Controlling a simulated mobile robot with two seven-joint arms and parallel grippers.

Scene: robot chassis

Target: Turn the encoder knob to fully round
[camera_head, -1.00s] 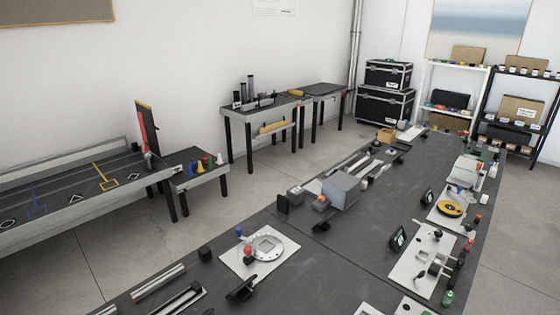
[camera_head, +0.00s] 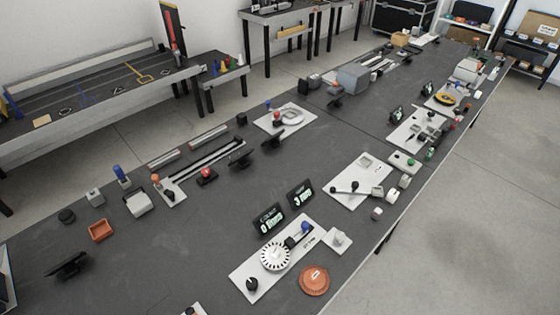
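A white plate (camera_head: 243,292) lies on the dark table in the lower middle of the view. It bears a white slotted disc (camera_head: 276,256) that looks like an encoder wheel. A black knob (camera_head: 252,285) stands at the plate's near left corner, and a blue-topped part (camera_head: 305,229) is at its far right end. I cannot tell for sure which of these is the encoder knob, nor its angle. Two small black displays (camera_head: 269,218) (camera_head: 300,194) stand behind the plate; their green-white text is too small to read surely. Neither of my grippers shows.
An orange-brown disc (camera_head: 314,280) and a small white block (camera_head: 337,239) lie beside the plate. Another white plate with a lever (camera_head: 358,186) is farther right. Rails and a red button (camera_head: 206,175) are to the left. Bare table lies left of the plate.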

